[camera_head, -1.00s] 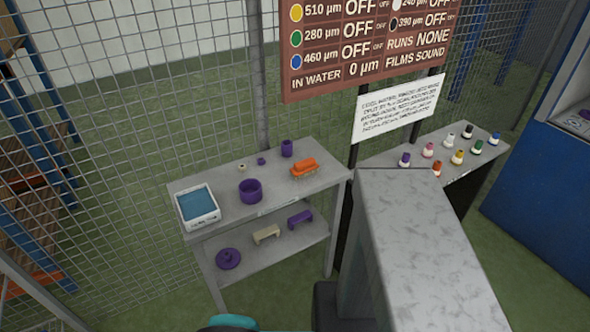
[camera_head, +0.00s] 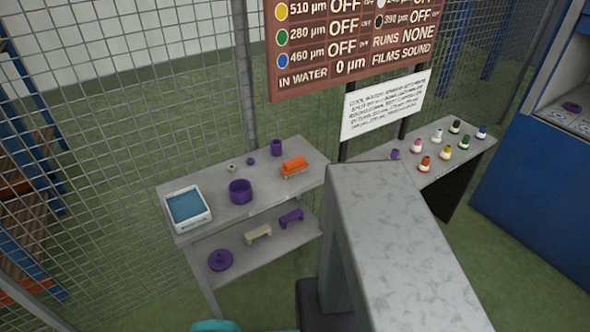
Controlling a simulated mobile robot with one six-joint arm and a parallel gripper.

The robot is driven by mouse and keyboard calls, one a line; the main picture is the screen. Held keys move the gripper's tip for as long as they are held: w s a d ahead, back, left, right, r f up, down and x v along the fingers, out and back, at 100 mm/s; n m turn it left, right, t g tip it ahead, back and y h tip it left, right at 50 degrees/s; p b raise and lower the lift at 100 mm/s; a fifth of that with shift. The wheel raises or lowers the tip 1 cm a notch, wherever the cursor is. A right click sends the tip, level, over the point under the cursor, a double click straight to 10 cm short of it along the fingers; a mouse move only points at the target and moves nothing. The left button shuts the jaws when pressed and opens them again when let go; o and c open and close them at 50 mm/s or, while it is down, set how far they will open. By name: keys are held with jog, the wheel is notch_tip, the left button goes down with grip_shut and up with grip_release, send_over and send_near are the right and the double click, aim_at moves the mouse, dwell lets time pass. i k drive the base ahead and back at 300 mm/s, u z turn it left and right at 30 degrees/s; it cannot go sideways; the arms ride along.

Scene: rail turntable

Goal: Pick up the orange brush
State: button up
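The orange brush (camera_head: 294,166) lies on the top of a grey two-level table (camera_head: 273,199), toward its right end. It has an orange back and pale bristles underneath. Nothing touches it from above. My gripper does not show in the camera_head view. A teal shape at the bottom edge is cut off, and I cannot tell what it is.
On the same tabletop are a white tray with blue inside (camera_head: 168,222), a purple bowl (camera_head: 240,191) and a purple cup (camera_head: 277,148). A large grey block (camera_head: 400,230) stands close in front. Several small bottles stand on a table at right (camera_head: 478,146). Mesh fencing runs behind.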

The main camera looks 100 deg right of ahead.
aim_at(296, 166)
jog(key=z, duration=0.05)
jog(key=i, duration=0.85)
jog(key=u, duration=1.05)
jog(key=k, duration=0.1)
jog(key=z, duration=2.6)
